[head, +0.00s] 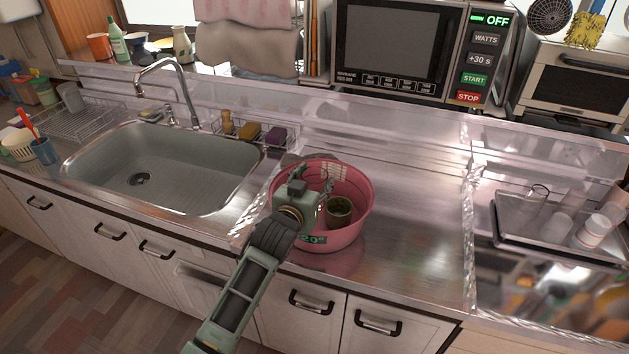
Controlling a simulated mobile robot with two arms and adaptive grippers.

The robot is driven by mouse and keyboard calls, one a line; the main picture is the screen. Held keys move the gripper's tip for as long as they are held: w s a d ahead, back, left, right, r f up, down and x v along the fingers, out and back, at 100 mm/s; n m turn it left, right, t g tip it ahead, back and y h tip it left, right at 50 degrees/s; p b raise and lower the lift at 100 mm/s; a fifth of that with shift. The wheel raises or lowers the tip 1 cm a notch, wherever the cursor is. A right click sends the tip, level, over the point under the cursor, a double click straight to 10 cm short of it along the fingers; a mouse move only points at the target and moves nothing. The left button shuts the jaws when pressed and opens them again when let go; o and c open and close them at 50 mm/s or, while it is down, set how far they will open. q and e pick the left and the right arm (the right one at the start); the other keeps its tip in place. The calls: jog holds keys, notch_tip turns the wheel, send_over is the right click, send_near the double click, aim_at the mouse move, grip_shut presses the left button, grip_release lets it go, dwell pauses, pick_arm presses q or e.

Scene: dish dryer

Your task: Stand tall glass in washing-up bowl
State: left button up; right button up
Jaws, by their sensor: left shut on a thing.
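The pink washing-up bowl (360,222) stands on the steel counter right of the sink. My left gripper (327,180) reaches over the bowl from the front and is shut. A clear, patterned shape between and behind its fingers looks like the tall glass (336,171), within the bowl's outline. My gripper partly covers it, and I cannot tell whether its base touches the bowl floor. A dark green-brown cup (339,211) stands inside the bowl, just right of my gripper. My right gripper is not in view.
The sink (165,170) with its tap (175,75) lies to the left. A dark tray (510,235) with glassware and a white-capped jar is at right. The counter between bowl and tray is clear.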

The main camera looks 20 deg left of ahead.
pick_arm(q)
jog(key=o, duration=1.3)
jog(key=shift+r+p, duration=0.3)
jog(key=shift+r, duration=0.35)
jog(key=s, duration=0.4)
jog(key=s+r, duration=0.1)
jog(key=s, duration=0.2)
jog(key=s+r+b, duration=0.1)
jog(key=s, duration=0.3)
jog(key=shift+s+a+r, duration=0.2)
jog(key=shift+s, duration=0.15)
